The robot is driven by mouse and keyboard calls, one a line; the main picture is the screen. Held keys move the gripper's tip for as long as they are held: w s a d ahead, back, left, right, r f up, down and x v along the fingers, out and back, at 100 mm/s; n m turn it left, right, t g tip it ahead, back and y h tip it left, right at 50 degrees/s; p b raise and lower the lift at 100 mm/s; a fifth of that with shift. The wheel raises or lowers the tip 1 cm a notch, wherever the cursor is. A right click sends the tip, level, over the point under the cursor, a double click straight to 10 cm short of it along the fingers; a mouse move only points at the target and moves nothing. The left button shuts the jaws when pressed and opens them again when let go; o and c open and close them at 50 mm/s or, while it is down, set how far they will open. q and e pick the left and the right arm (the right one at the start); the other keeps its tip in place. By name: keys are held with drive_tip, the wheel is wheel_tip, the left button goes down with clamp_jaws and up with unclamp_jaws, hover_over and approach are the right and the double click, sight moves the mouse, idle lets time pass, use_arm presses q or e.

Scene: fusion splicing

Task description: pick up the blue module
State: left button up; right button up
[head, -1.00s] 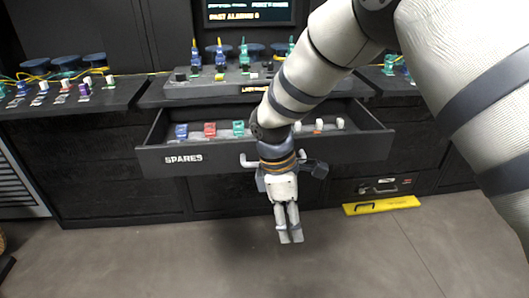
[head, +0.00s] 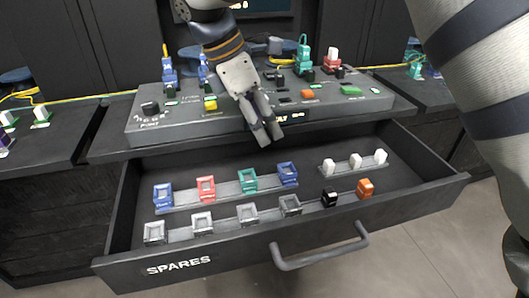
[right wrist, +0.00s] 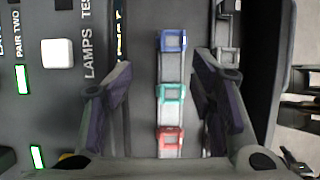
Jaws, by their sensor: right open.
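Two blue modules stand in the back coloured row of the open drawer: one at its left end (head: 163,194) and one at its right end (head: 287,174). In the right wrist view a blue module (right wrist: 172,41) sits beyond the teal one, near the top centre. My right gripper (head: 262,133) is open and empty, pointing down above the drawer's back edge in the head view. In the right wrist view its fingers (right wrist: 163,68) lie left and right of the coloured row, apart from the modules. My left gripper is not in view.
A red module (head: 205,188) and a teal module (head: 247,180) stand between the blue ones. Several grey modules (head: 202,222) line the front row. White, black and orange (head: 365,188) parts are at right. The console (head: 130,130) with plugs stands behind the drawer (head: 420,213).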

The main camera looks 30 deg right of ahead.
sight(290, 171)
drive_tip(key=x, duration=0.3)
drive_tip(key=s+x, duration=0.1)
drive_tip(key=x, duration=0.3)
drive_tip(key=s+x, duration=0.1)
drive_tip(key=x, duration=0.3)
drive_tip(key=shift+s+p, duration=0.15)
drive_tip(key=shift+p, duration=0.15)
drive_tip(key=shift+d+f, duration=0.15)
drive_tip(key=shift+f, duration=0.05)
drive_tip(key=c, duration=1.1)
drive_tip(key=shift+r, duration=0.1)
